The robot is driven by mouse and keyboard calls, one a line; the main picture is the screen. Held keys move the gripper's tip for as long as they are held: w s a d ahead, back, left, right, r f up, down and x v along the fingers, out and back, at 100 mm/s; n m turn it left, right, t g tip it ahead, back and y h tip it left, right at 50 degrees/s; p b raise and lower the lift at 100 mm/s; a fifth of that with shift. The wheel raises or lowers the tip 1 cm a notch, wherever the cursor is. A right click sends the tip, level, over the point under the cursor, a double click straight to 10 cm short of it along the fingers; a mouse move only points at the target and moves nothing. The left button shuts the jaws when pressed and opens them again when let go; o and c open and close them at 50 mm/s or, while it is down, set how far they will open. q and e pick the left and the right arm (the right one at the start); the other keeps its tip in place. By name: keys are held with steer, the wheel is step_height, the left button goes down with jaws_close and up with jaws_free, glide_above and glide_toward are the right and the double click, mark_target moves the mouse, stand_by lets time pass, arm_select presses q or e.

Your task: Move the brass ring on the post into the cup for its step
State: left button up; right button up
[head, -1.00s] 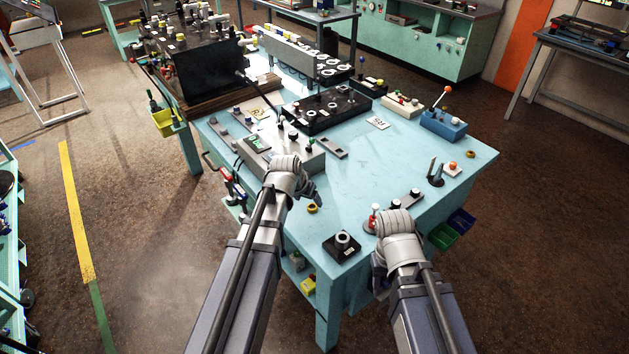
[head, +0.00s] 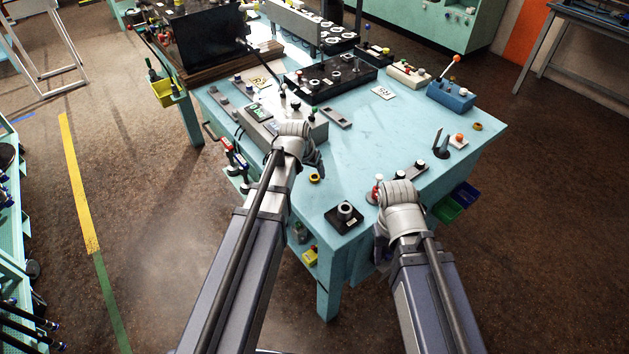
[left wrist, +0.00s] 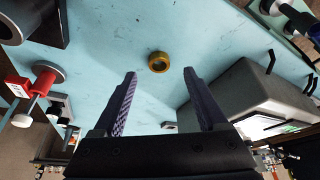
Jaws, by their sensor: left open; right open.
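A small brass ring (head: 315,178) lies on the light blue table just in front of my left gripper (head: 318,163). In the left wrist view the brass ring (left wrist: 159,62) shows a dark centre and sits a little beyond the open, empty fingertips (left wrist: 160,72), between their lines. I see no post through it. A second brass-coloured ring (head: 477,127) lies near the table's right edge. A black square base with a grey round cup-like piece (head: 345,211) stands near the front corner. My right gripper (head: 382,248) is open by the table's front edge, its fingers mostly hidden by its wrist.
A grey box with knobs (head: 290,122) stands close beside my left gripper. A red-handled piece (head: 376,187) is near my right wrist. A black valve block (head: 330,80), a blue lever box (head: 452,95) and a white label card (head: 383,92) are farther back.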

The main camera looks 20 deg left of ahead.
mark_target(315, 179)
arm_select(q)
steer(key=b+x, duration=0.3)
steer(key=x, duration=0.1)
steer(key=shift+w+d+f, duration=0.1)
steer(key=shift+w+f, duration=0.1)
steer(key=shift+r, duration=0.1)
jaws_close()
stand_by(0.3)
